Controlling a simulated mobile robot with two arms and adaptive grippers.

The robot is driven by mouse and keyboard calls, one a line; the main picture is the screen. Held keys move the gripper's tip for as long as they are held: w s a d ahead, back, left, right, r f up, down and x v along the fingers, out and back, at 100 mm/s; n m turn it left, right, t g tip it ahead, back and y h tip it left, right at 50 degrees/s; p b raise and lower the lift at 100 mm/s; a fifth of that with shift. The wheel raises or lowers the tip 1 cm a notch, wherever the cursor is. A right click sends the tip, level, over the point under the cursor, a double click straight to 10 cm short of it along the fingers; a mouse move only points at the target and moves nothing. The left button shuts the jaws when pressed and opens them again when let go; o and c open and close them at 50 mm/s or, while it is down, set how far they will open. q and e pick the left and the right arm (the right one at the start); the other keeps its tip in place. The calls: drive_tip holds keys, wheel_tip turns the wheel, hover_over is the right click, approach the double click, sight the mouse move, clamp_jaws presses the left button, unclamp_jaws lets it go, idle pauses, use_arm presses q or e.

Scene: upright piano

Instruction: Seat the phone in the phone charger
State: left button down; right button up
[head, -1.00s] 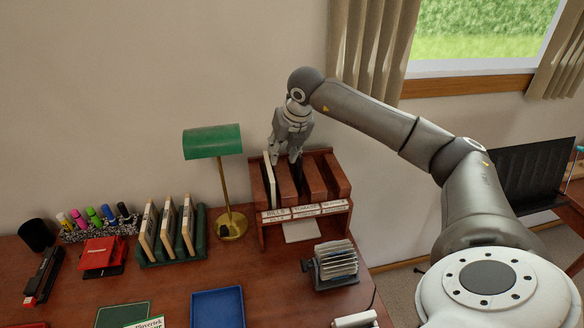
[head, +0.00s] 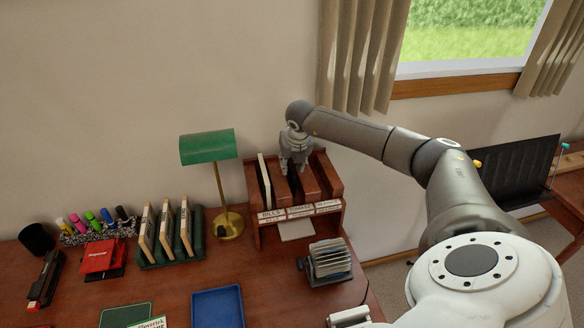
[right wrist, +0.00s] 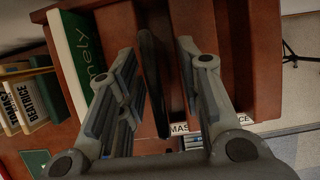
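A thin dark upright slab, which looks like the phone (right wrist: 152,85), stands in a slot of the wooden desk sorter (head: 266,238). My right gripper (head: 293,168) points down into the sorter from above. In the right wrist view its two fingers (right wrist: 155,70) are apart, one on each side of the slab, with gaps showing, so it is open. A white object (head: 348,317) lies at the desk's front edge; I cannot tell whether it is the phone charger. My left gripper is out of view.
A white-edged book (head: 264,180) stands in the sorter's left slot. A green lamp (head: 209,147) is left of it, and a card file (head: 328,262) is in front. A blue tray (head: 217,308) and a small book rack (head: 170,255) are further left.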

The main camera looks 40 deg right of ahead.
drive_tip(key=shift+w+f, duration=0.15)
drive_tip(key=shift+f, duration=0.15)
drive_tip(key=shift+r, duration=0.1)
clamp_jaws()
